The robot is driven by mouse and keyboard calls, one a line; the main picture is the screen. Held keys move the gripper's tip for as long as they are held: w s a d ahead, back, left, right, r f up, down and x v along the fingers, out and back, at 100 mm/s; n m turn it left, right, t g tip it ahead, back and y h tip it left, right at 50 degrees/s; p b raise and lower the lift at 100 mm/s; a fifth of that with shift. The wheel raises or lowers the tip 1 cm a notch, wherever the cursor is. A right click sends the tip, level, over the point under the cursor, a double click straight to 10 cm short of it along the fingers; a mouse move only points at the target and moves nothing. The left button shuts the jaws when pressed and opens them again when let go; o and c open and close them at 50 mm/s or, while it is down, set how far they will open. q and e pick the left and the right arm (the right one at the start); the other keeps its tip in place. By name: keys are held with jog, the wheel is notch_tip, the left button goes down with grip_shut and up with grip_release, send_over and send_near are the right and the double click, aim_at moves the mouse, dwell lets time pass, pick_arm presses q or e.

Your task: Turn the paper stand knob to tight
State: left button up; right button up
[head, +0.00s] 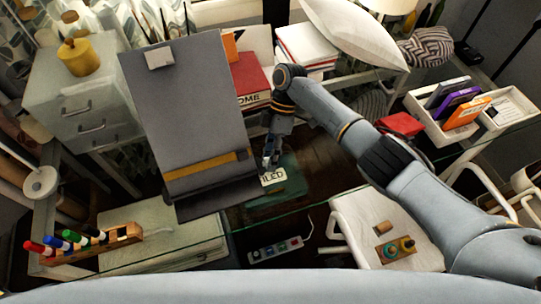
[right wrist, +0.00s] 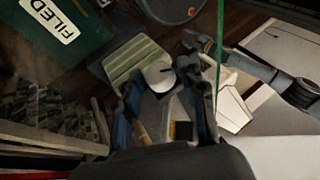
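The grey paper stand (head: 190,100) leans upright, with a clip at its top and a yellow-brown strip near its lower ledge. I cannot clearly make out its knob in the head view. My right gripper (head: 269,158) is just right of the stand's lower edge, pointing down. In the right wrist view its fingers (right wrist: 170,105) are apart with nothing clearly held. A white round piece with a dark mark (right wrist: 159,76) shows between and beyond the fingers; I cannot tell whether it is the knob. A blue-grey arm link at right there seems mine; my left gripper is unclear.
A green box labelled FILED (head: 283,188) lies below my right gripper. A wooden marker holder (head: 95,243) is at lower left, and a power strip (head: 275,249) is below. White organiser trays (head: 512,107) are at right.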

jog(key=shift+o, duration=0.2)
jog(key=v, duration=1.2)
